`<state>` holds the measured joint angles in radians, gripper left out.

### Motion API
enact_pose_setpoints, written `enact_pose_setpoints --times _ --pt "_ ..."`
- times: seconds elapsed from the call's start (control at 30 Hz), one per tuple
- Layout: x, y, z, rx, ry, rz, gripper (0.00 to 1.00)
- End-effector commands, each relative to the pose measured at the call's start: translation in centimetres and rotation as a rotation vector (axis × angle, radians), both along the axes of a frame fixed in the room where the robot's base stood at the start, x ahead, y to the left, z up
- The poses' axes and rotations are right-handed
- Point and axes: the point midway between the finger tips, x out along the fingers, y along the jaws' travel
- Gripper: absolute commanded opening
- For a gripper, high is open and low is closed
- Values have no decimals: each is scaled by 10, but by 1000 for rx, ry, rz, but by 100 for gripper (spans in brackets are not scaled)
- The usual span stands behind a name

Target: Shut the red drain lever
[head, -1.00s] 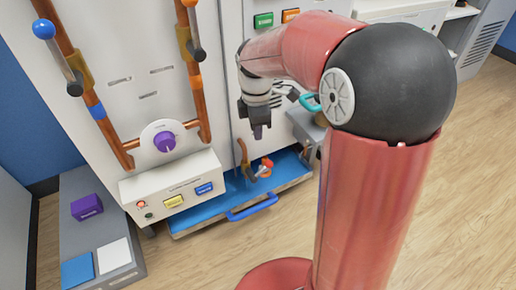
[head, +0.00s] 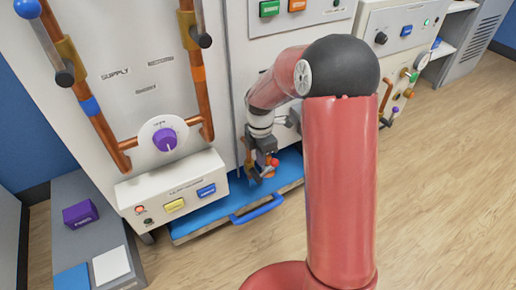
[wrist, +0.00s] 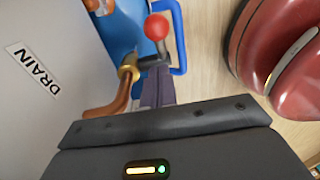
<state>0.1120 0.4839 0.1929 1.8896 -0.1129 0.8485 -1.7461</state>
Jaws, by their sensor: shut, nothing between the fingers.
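The drain lever's red ball knob (wrist: 156,27) sits on a short dark stem in the wrist view, beside a brass valve (wrist: 129,70) on a copper pipe (wrist: 112,108). The red knob also shows small in the head view (head: 275,162), low on the machine's front. My gripper (wrist: 155,78) is shut and empty, its fingers right beside the lever's stem and the valve. I cannot tell whether they touch. In the head view my gripper (head: 264,168) partly hides the lever.
A blue tray (head: 196,219) with a blue handle (head: 257,209) lies below. A white control box (head: 172,190) stands to the left. A label reading DRAIN (wrist: 33,70) is on the panel. Open wooden floor lies to the right.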

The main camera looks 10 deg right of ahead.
Motion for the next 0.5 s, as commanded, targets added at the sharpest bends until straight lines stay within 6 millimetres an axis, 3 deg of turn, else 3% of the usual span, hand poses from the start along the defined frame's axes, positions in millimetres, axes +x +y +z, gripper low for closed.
enact_pose_setpoints --times 0.2,0.5 --pt "0 -14 -18 0 1 -2 0" --pt "0 -16 -20 0 0 -1 0"
